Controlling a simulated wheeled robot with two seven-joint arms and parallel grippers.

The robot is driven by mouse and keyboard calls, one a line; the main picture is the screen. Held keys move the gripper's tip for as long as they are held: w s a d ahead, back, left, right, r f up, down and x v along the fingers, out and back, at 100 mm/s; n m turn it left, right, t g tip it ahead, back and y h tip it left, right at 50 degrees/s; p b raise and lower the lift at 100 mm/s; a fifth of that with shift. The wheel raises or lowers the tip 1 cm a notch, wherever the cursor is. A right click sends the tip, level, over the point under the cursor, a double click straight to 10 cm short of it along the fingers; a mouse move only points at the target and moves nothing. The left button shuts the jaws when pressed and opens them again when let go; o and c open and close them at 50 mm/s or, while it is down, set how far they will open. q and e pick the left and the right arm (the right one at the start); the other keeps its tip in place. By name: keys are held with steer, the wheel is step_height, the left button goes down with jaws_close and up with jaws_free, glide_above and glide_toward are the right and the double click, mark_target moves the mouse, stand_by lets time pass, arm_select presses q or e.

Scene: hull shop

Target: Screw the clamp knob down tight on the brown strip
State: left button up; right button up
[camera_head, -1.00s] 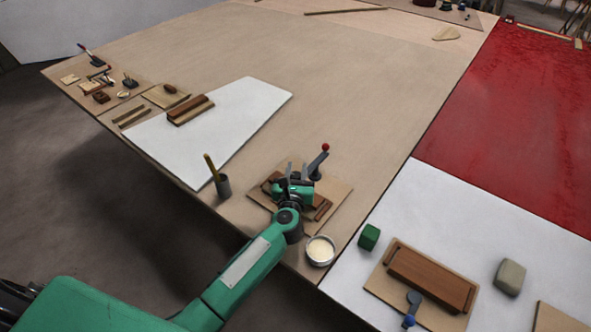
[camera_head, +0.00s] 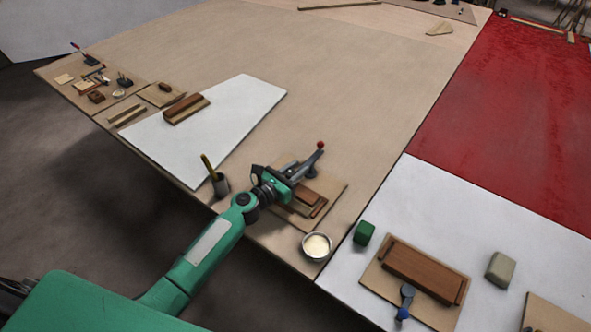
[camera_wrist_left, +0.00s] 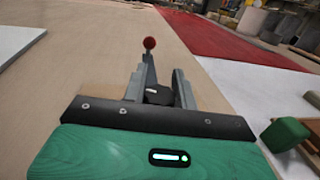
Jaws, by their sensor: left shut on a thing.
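My left gripper (camera_head: 296,172) is at the near clamp, whose grey lever with a red ball end (camera_head: 320,145) rises past the fingers. In the left wrist view the fingers (camera_wrist_left: 160,88) stand on both sides of a dark knob (camera_wrist_left: 157,97) and are shut on it. The red ball (camera_wrist_left: 149,43) shows beyond them. The brown strip (camera_head: 318,207) lies on a wooden board (camera_head: 331,204) beside the gripper. The gripper hides part of the strip and the clamp's foot. My right gripper is not in view.
A cup of pale paste (camera_head: 316,246) stands in front of the board, and a pen cup (camera_head: 221,186) stands left. A green block (camera_head: 364,233), a grey block (camera_head: 500,269) and a second board with a blue-ended clamp (camera_head: 404,311) are on the right.

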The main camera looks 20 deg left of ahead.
mark_target(288, 177)
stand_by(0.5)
arm_select(q)
steer(key=o, duration=1)
steer(key=shift+c, duration=0.2)
steer(key=shift+s+a, duration=0.3)
steer(key=shift+s, duration=0.25)
steer(key=b+v, duration=0.1)
steer(key=v, duration=0.5)
steer(key=shift+s+a+f, duration=0.1)
steer(key=shift+s+a, duration=0.05)
steer(key=shift+a, duration=0.05)
steer(key=b+v, duration=0.1)
steer(key=v, duration=0.5)
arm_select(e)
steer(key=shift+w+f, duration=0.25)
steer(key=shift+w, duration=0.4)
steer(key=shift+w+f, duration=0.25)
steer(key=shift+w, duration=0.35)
arm_select(q)
steer(key=shift+a, duration=0.1)
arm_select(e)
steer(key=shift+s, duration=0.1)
